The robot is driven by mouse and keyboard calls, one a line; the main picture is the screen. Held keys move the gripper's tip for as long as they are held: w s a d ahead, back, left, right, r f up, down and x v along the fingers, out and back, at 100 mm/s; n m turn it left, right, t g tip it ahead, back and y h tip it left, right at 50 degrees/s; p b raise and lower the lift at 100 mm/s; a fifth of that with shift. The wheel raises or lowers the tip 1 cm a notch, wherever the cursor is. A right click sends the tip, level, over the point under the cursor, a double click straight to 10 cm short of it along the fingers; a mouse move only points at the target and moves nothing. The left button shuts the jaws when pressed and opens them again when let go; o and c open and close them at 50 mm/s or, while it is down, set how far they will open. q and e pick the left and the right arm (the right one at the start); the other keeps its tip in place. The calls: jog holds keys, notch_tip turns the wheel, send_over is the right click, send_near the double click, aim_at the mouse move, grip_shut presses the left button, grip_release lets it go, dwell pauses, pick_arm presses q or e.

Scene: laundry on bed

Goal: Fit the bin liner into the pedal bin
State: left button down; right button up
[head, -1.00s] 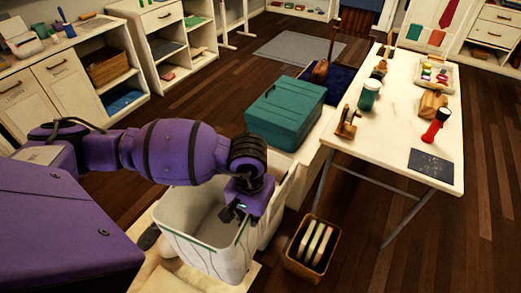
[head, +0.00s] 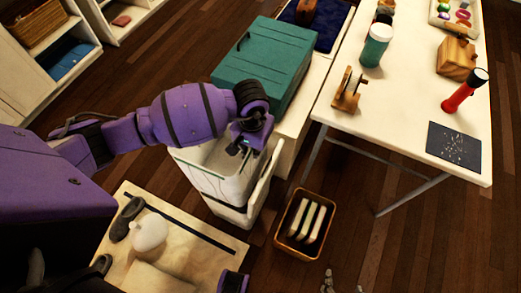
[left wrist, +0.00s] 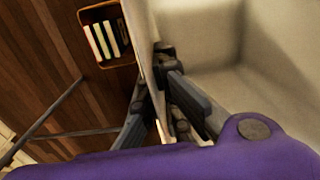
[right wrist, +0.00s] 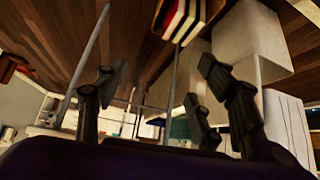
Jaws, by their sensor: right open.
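The pale pedal bin (head: 222,200) stands on the floor below the teal box. The bin liner (head: 208,160) shows as a pale lining inside its open top; the left wrist view shows the pale inside (left wrist: 205,45). My left gripper (head: 243,147) is at the right rim, with one finger on each side of the thin wall (left wrist: 148,45). Its fingers (left wrist: 158,85) look closed on the liner's edge, though contact is partly hidden. My right gripper (head: 342,286) shows only its fingertips at the bottom edge; in the right wrist view it is open and empty (right wrist: 150,85).
A basket with upright books (head: 305,225) stands right of the bin. A teal box (head: 265,65) sits behind it. The white table (head: 405,110) is at right, its metal legs near the basket. A pale mat (head: 190,255) in front holds dark slippers and a white rounded object (head: 150,231).

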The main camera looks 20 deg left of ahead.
pick_arm(q)
jog(key=b, duration=0.2)
send_over(258, 161)
notch_tip(258, 161, down, 5)
jog(key=shift+s+f, duration=0.1)
jog(key=shift+f, duration=0.1)
pick_arm(e)
jog(key=shift+w+d+f, duration=0.25)
jog(key=shift+w+f, duration=0.25)
jog(key=shift+f, duration=0.05)
